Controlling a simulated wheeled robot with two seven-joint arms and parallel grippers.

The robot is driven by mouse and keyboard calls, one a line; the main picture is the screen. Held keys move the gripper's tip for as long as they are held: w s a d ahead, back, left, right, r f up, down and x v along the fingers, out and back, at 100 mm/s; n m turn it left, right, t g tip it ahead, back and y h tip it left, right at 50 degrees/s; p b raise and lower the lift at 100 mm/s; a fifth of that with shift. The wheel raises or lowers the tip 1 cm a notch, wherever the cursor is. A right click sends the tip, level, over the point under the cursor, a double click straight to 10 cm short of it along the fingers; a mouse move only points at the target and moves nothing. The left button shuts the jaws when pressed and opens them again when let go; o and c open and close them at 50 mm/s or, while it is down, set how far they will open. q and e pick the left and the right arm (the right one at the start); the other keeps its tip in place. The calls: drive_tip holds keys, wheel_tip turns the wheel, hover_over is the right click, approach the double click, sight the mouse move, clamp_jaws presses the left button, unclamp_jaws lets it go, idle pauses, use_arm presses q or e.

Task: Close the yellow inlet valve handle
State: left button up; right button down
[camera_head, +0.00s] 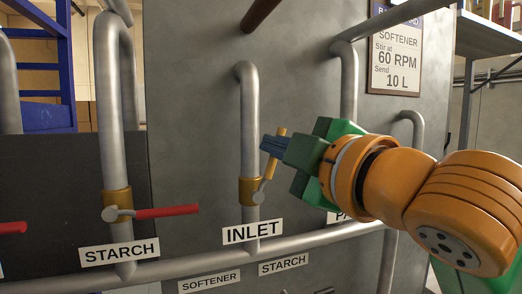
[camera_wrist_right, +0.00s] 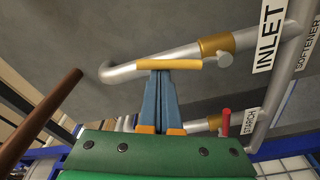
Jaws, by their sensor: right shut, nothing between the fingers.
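The yellow inlet valve handle (camera_head: 271,168) rises from the brass valve body (camera_head: 249,190) on the vertical pipe above the INLET label (camera_head: 252,231). It points up and slightly right, tilted a little from the pipe. My right gripper (camera_head: 266,145) reaches in from the right with its blue fingers shut and empty at the handle's upper part. In the right wrist view, the shut fingertips (camera_wrist_right: 161,74) are at the yellow handle (camera_wrist_right: 180,64), seemingly touching it; the exact contact is unclear. My left gripper is out of view.
A STARCH valve with a red handle (camera_head: 167,211) stands to the left, its handle pointing right. A horizontal pipe (camera_head: 190,264) runs below the valves. A brown bar (camera_head: 262,12) juts out above. A grey panel (camera_head: 195,130) lies behind the pipes.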

drive_tip(key=w+d+f+m+t+h+b, duration=0.1)
drive_tip(key=w+d+f+m+b, duration=0.1)
drive_tip(key=d+f+m+b, duration=0.4)
drive_tip(key=m+b, duration=0.4)
drive_tip(key=m, duration=0.3)
drive_tip(key=shift+d+f+m+t+b, duration=0.2)
drive_tip(key=shift+d+m+t+b, duration=0.1)
drive_tip(key=shift+m+t, duration=0.1)
drive_tip(key=shift+w+f, duration=0.1)
idle(0.4)
